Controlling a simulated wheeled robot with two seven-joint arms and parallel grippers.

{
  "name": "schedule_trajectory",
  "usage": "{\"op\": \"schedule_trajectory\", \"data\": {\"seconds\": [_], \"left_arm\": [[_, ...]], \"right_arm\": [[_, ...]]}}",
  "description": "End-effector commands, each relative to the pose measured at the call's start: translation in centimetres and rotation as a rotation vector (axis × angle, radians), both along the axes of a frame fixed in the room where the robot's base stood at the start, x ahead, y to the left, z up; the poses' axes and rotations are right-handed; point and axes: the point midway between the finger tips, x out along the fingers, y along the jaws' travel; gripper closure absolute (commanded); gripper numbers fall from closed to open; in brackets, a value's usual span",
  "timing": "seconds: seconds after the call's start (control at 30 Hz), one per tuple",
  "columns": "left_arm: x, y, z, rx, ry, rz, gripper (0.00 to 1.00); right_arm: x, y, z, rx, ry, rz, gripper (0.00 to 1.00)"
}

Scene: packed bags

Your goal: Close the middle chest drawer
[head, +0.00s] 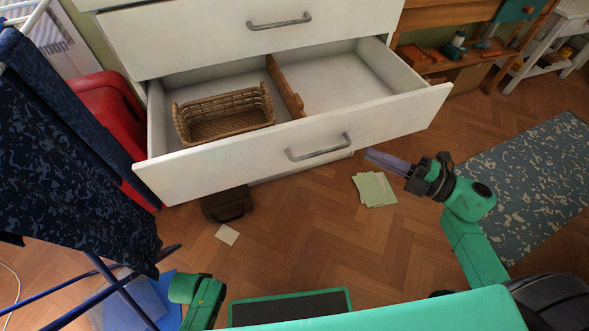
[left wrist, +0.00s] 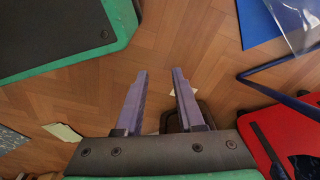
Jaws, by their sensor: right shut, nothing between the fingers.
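A white chest drawer (head: 240,160) stands pulled far out below another white drawer front (head: 260,30) that also has a grey handle. The open drawer has a grey bar handle (head: 318,147) on its front and holds a brown wicker basket (head: 225,115) left of a wooden divider (head: 285,88). My right gripper (head: 370,156) is shut and empty, just in front of and below the right half of the drawer front; I cannot tell whether it touches. My left gripper (left wrist: 160,71) is open and empty above the floor in the left wrist view; its fingers are hidden in the head view.
A dark blue patterned cloth (head: 70,130) hangs on a rack at left, beside a red case (head: 110,105). A brown bag (head: 228,204) and pale papers (head: 374,189) lie on the floor below the drawer. A patterned rug (head: 530,170) lies at right.

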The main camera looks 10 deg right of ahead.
Motion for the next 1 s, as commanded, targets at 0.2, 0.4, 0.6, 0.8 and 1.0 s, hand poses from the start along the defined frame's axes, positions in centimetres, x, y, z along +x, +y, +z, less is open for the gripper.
{"op": "schedule_trajectory", "data": {"seconds": [0.2,0.4,0.6,0.8,1.0], "left_arm": [[0.5,-0.2,0.3,-0.002,-0.001,0.003,0.63],[0.6,-0.2,0.4,-0.003,-0.002,0.002,0.63],[0.6,-0.2,0.4,-0.003,-0.002,0.002,0.63],[1.1,-0.4,0.9,-0.006,-0.006,0.0,0.63],[1.5,-0.6,1.4,-0.009,-0.012,-0.001,0.63]], "right_arm": [[-1.2,2.7,1.1,-0.07,-0.073,0.118,1.0],[0.9,6.1,1.2,-0.066,-0.073,0.116,1.0],[3.2,9.9,1.1,-0.063,-0.071,0.114,1.0],[6.4,11.1,0.9,-0.064,-0.069,0.112,1.0],[7.4,11.4,1.0,-0.065,-0.067,0.113,1.0]]}}
